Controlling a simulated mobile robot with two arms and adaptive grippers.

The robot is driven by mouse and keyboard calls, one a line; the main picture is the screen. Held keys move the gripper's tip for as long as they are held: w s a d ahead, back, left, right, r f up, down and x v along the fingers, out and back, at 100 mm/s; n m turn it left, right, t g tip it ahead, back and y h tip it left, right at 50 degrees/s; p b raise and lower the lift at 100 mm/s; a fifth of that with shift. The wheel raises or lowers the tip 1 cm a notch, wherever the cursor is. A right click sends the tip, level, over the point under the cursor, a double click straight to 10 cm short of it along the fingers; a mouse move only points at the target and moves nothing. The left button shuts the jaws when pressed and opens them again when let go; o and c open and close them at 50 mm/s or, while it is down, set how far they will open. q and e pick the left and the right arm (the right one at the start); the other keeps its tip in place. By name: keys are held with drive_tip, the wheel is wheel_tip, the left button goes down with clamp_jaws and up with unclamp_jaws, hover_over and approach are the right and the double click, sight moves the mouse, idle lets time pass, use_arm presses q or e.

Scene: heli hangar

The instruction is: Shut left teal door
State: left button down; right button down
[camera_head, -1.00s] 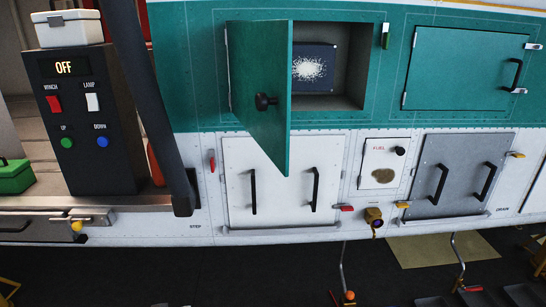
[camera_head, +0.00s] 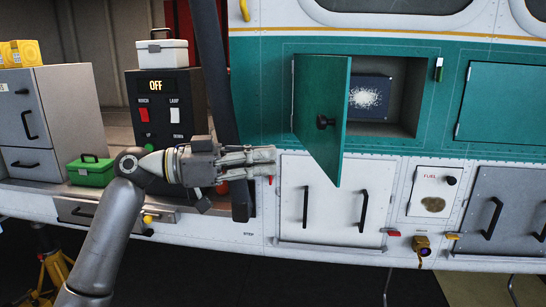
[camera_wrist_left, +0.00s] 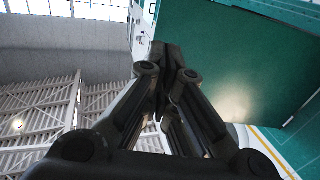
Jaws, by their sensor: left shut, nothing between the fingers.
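In the left wrist view the shut fingers (camera_wrist_left: 170,55) show beside the teal door (camera_wrist_left: 215,70). My right gripper is not in view.
A black control box (camera_head: 165,110) with a white case on top stands behind my left arm. A green box (camera_head: 91,171) sits on the ledge at left. White lower doors (camera_head: 335,200) with black handles lie below the teal panel. A second teal door (camera_head: 502,103) at right is shut.

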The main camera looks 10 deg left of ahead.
sight(337, 156)
use_arm(q)
drive_tip(key=p+x, duration=0.2)
drive_tip(key=x, duration=0.3)
drive_tip(key=p+x, duration=0.2)
drive_tip(key=x, duration=0.3)
drive_tip(key=shift+r+p, duration=0.2)
drive_tip(key=shift+p, duration=0.1)
drive_tip(key=shift+p+x, duration=0.3)
drive_tip(key=shift+x, duration=0.5)
drive_tip(key=shift+f, duration=0.2)
